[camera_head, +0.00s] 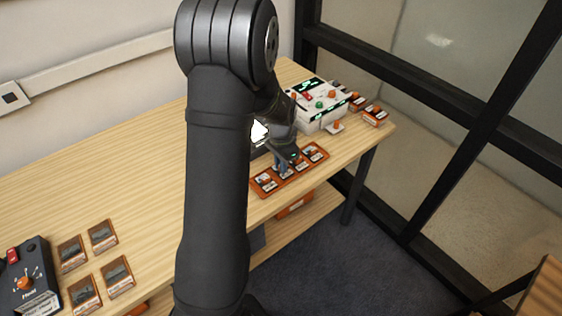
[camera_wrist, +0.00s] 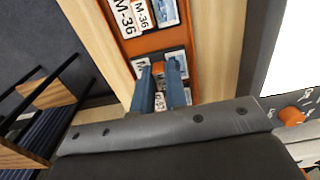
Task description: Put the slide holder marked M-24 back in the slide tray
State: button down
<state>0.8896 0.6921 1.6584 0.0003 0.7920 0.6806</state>
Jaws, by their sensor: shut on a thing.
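The orange slide tray (camera_head: 266,193) lies along the front edge of the wooden table, with several slide holders in it. It also shows in the wrist view (camera_wrist: 150,44), where two upper holders read M-36 (camera_wrist: 125,18). My gripper (camera_head: 283,168) is low over the middle of the tray. In the wrist view its two blue fingers (camera_wrist: 162,88) are shut on a slide holder (camera_wrist: 159,101) with a white label. The fingers partly hide that label, so I cannot read it fully. I cannot tell whether this holder touches the tray floor.
A white device (camera_head: 318,104) with green displays stands behind the tray, with orange-edged items (camera_head: 375,116) to its right. Several picture cards (camera_head: 103,235) and a dark control box (camera_head: 27,280) are at lower left. The table's middle left is clear.

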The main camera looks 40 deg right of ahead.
jog(key=shift+f, duration=0.1)
dwell(0.3)
jog(key=shift+f, duration=0.25)
dwell(0.4)
jog(key=c, duration=1.4)
grip_release()
jog(key=shift+o, duration=0.2)
jog(key=shift+r, duration=3.5)
